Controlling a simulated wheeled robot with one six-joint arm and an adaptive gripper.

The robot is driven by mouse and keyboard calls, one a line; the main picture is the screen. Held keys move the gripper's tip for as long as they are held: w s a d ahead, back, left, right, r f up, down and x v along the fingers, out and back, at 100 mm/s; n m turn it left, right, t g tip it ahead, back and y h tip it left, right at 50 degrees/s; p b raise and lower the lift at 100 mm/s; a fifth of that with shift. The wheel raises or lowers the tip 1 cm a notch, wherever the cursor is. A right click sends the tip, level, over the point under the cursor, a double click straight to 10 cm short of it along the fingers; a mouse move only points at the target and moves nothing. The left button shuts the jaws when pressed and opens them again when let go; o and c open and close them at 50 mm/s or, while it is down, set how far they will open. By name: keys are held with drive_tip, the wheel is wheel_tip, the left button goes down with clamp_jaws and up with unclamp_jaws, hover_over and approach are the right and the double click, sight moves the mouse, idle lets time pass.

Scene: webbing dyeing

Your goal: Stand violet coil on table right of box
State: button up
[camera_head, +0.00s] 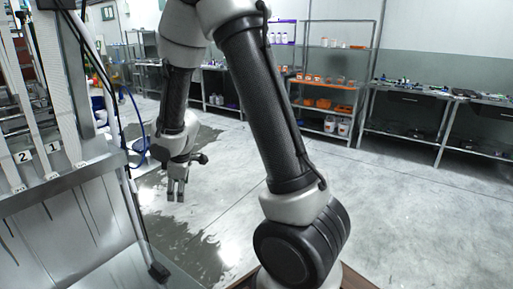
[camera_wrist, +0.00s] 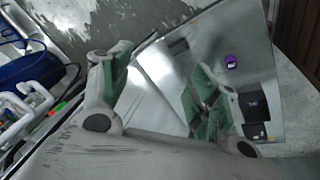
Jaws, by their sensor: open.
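The violet coil (camera_wrist: 231,62) is a small round violet piece with a dark middle, on a grey metal table surface (camera_wrist: 160,72) in the wrist view. It lies beyond and to the right of my right finger. A dark box-like object (camera_wrist: 253,106) is near it, lower right; I cannot tell if it is the box. My gripper (camera_wrist: 158,66) is open and empty, its green-padded fingers spread wide, with the coil outside them. In the head view my gripper (camera_head: 177,192) hangs pointing down with the floor behind it. I cannot pick out the coil there.
A metal frame with straps and number tags (camera_head: 40,160) stands close on the left. A blue tub (camera_wrist: 40,72) and white pieces lie left in the wrist view. Shelves (camera_head: 330,85) and a workbench (camera_head: 405,90) line the back. The floor (camera_head: 400,220) at right is clear.

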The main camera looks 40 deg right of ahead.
drive_tip(key=s+d+r+m+h, duration=0.1)
drive_tip(key=s+d+r+m, duration=0.25)
drive_tip(key=r, duration=0.35)
drive_tip(key=s+d+r+m, duration=0.2)
drive_tip(key=s+d+r, duration=0.3)
drive_tip(key=r, duration=0.2)
drive_tip(key=s+d+r+m, duration=0.1)
drive_tip(key=s+r+m, duration=0.1)
drive_tip(key=s, duration=0.7)
drive_tip(key=s+d+r+m, duration=0.1)
drive_tip(key=s+r+m, duration=0.2)
drive_tip(key=s, duration=0.7)
wheel_tip(320, 180, up, 2)
drive_tip(key=shift+r+m+y, duration=0.15)
drive_tip(key=shift+m+y, duration=0.15)
drive_tip(key=shift+m, duration=0.05)
drive_tip(key=shift+w+d, duration=0.1)
